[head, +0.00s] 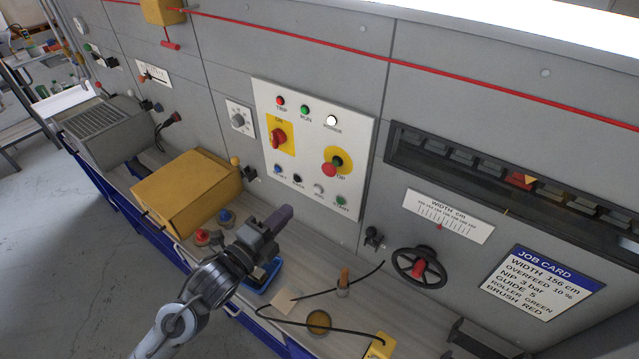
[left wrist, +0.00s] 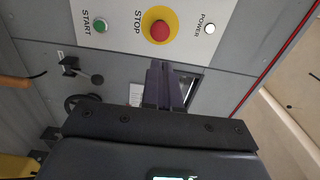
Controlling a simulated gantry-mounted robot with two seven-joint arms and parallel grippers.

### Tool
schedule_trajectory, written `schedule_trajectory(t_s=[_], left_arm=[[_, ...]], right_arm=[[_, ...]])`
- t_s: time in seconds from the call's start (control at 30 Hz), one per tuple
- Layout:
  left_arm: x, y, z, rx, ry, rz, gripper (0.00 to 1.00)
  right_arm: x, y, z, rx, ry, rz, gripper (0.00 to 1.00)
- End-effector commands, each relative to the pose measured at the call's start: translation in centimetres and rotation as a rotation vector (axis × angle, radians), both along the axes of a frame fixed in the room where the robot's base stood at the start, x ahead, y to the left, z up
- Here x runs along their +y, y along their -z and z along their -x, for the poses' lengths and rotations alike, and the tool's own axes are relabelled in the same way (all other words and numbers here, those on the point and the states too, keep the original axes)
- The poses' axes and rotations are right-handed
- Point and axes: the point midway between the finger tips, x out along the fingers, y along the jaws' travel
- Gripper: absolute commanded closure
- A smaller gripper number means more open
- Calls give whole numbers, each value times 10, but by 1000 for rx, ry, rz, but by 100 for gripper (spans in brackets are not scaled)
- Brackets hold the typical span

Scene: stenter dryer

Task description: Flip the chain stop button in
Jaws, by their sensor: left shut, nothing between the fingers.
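The stop button is a red mushroom head (head: 330,169) on a round yellow plate, on the right half of the white control panel (head: 362,128). Its label is partly covered in the head view. The left wrist view shows the red button (left wrist: 160,31) from the front, with the word STOP beside it. My left gripper (head: 286,214) is below and left of the button, clearly apart from the panel. Its dark purple fingers (left wrist: 165,84) are shut and empty, just below the button in the left wrist view. My right gripper is not in view.
A red rotary switch (head: 278,138) is left of the button. A green start button (head: 341,201) is below it. A handwheel (head: 419,267) and small black lever (head: 373,238) are lower right. A yellow box (head: 187,190) and loose items lie on the shelf.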

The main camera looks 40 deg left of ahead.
Motion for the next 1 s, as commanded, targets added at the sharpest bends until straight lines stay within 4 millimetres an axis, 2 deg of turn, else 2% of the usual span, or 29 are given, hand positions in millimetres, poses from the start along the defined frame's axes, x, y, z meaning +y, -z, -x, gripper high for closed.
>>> schedule_trajectory(t_s=[0.3,0.47,0.67,1.0], left_arm=[[0,0,-1,0,0,2,100],[0,-1,-9,0,-1,3,100],[0,-3,-36,-1,-1,3,100],[-1,-3,-98,0,0,4,100]], right_arm=[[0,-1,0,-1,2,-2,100],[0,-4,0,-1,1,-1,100],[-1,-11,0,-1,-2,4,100],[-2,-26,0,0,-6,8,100]])
